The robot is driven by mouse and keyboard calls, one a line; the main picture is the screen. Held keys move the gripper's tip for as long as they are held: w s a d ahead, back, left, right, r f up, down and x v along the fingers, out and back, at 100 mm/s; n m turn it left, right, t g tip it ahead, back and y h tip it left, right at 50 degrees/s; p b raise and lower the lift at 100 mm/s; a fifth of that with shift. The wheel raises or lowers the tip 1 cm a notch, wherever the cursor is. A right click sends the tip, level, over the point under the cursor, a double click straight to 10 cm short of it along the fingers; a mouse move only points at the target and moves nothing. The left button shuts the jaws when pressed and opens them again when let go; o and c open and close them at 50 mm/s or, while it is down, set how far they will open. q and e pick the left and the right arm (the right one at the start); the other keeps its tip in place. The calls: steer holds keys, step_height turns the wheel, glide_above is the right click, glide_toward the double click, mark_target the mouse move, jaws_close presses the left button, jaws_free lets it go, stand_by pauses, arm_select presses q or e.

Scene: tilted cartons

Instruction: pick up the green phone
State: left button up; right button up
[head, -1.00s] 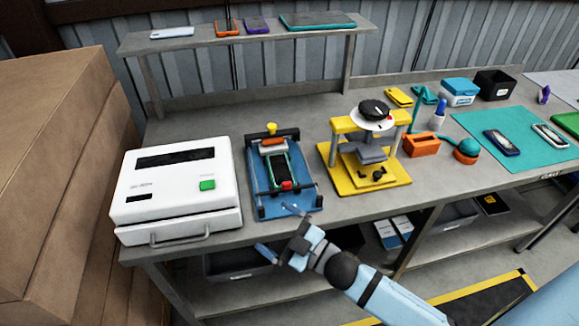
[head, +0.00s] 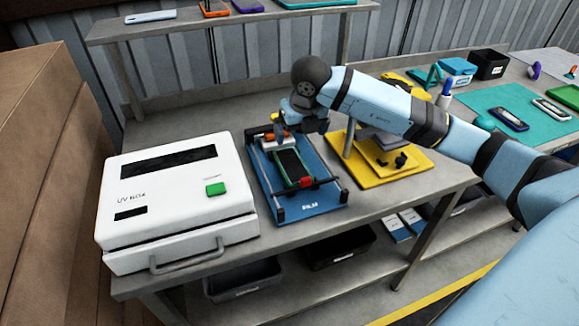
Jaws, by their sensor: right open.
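The green phone (head: 302,179), with a dark screen and a green rim, lies in the blue fixture (head: 315,203) on the bench. A red clamp piece (head: 305,182) sits at its near end. My right gripper (head: 284,130) is over the far end of the fixture, just beyond the phone, and is open. My wrist partly hides its fingers and the fixture's far end. Whether the fingers touch anything is hard to tell. My left gripper is not in view.
A white UV box (head: 180,205) stands left of the fixture. A yellow press (head: 390,172) stands to the right, partly behind my right arm. A shelf (head: 230,22) with several phones is at the back. A teal mat (head: 530,105) lies farther right.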

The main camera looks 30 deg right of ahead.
glide_above(292, 165)
steer(key=s, duration=0.2)
steer(key=x, duration=0.2)
steer(key=s+x, duration=0.1)
steer(key=x, duration=0.4)
steer(key=shift+s+f, duration=0.15)
steer(key=shift+a+p+x, duration=0.2)
steer(key=shift+p+x, duration=0.05)
steer(key=shift+x, duration=1.1)
steer(key=shift+a+p+x, duration=0.2)
steer(key=shift+a+x, duration=0.05)
steer(key=shift+x, duration=1.1)
steer(key=shift+s, duration=0.1)
steer(key=c, duration=1.1)
